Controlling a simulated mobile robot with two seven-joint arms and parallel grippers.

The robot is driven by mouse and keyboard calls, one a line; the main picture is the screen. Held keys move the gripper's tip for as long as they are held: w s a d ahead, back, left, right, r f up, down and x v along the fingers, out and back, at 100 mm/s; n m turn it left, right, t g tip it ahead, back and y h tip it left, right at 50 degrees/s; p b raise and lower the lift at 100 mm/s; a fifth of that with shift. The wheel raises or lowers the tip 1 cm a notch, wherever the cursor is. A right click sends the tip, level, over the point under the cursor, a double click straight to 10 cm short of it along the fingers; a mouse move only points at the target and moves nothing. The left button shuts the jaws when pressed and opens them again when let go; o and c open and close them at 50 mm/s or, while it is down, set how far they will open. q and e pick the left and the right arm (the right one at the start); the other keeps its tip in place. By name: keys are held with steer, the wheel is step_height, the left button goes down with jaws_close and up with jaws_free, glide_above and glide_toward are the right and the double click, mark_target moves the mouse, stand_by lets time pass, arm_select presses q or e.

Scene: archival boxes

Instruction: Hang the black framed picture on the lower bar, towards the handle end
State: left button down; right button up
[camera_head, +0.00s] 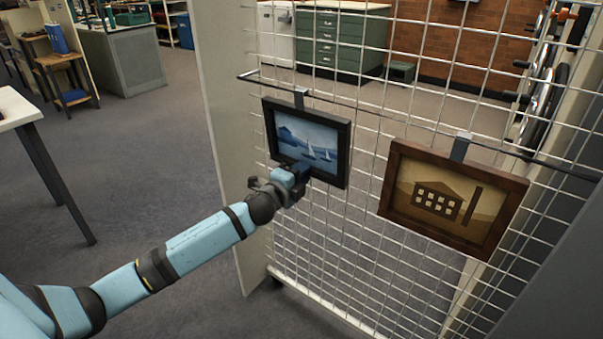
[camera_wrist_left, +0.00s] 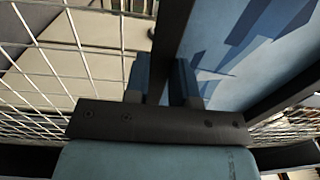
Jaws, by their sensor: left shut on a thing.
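The black framed picture (camera_head: 308,138), a blue scene with white sails, is upright against the wire grid, near the left end of the dark bar (camera_head: 395,122). My left gripper (camera_head: 299,172) is shut on the frame's lower edge. In the left wrist view the black frame (camera_wrist_left: 172,42) passes between the two blue fingers of the left gripper (camera_wrist_left: 161,82). No handle can be made out for certain. My right gripper is not in view.
A brown framed picture (camera_head: 452,200) hangs by a grey hook on the same bar to the right. The wire grid (camera_head: 340,235) stands behind both, with a pale panel (camera_head: 222,130) at its left. A white table (camera_head: 18,108) stands at far left, with open floor between.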

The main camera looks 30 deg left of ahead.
arm_select(q)
steer(key=c, duration=0.9)
jaws_free()
steer(key=shift+s, duration=0.15)
steer(key=shift+s+a+p, duration=0.2)
steer(key=shift+s+p, duration=0.2)
steer(key=shift+s, duration=2.3)
steer(key=shift+s+a+p, duration=0.2)
steer(key=shift+s+p, duration=0.15)
steer(key=shift+s, duration=2.35)
